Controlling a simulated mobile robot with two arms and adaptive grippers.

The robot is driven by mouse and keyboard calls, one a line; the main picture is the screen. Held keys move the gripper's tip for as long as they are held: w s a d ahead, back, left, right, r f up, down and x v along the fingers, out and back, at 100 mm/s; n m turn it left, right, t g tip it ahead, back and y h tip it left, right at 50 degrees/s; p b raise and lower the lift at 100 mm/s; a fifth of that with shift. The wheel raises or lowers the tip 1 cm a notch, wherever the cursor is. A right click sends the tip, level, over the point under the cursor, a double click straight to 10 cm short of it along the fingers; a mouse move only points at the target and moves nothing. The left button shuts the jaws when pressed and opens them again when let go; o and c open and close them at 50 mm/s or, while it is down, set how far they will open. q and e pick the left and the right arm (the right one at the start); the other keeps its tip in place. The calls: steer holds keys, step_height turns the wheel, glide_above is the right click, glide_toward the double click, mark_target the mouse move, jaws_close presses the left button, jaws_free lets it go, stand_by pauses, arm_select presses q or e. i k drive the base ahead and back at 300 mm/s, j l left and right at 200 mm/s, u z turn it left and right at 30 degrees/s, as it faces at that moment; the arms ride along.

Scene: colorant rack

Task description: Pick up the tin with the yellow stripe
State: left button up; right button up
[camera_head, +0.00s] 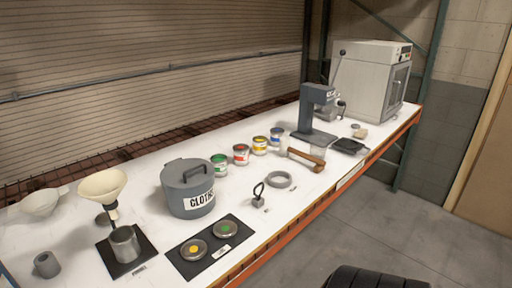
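The tin with the yellow stripe (260,146) stands upright on the white bench top (318,182), in a row of small tins. A tin with a red stripe (241,155) stands on its left and one with a blue stripe (277,136) on its right. A tin with a green stripe (219,166) is at the row's left end, beside the grey lidded pot. Neither of my grippers shows in the head view, so nothing is seen touching the tins.
A grey lidded pot (188,199) stands left of the tins. A dark stand machine (316,115) and a wooden-handled tool (306,159) are to their right. A grey ring (279,180) lies in front. A black mat (209,263) holds two round lids. A grey oven (375,85) stands far right.

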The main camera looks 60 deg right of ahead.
mark_target(259, 143)
steer(key=z, duration=1.85)
